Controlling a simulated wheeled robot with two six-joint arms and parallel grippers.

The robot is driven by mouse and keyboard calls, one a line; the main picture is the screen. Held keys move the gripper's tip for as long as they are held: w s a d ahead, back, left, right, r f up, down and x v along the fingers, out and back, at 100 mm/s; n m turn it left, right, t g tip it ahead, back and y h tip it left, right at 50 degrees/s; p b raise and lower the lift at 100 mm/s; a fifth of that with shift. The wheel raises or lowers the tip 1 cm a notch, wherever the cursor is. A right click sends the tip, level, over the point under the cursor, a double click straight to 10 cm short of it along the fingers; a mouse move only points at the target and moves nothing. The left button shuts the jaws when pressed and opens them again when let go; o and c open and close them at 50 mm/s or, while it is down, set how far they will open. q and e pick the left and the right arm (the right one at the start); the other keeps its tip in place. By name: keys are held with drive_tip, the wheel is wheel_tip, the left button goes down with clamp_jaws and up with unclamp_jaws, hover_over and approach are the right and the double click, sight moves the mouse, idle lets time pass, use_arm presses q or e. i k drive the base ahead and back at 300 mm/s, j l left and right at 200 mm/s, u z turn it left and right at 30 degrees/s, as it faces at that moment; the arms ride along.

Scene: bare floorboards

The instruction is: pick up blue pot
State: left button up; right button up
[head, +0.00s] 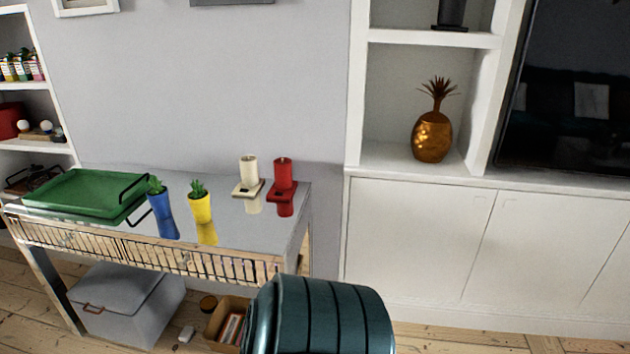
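The blue pot (159,204) holds a small green plant and stands upright on the shiny top of a console table (250,228). Its reflection shows below it in the table top. It stands between a green tray on its left and a yellow pot (200,208) with a plant on its right, with a small gap to the yellow pot. Neither of my grippers is in view.
A green tray (80,190) with dark handles is on the table's left. A cream candle (249,170) and a red candle (283,171) stand at the right back. A dark teal ribbed object (325,315) stands in front of the table's right. A grey box (130,303) is underneath.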

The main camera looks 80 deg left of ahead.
sight(159, 197)
drive_tip(key=u, duration=3.6)
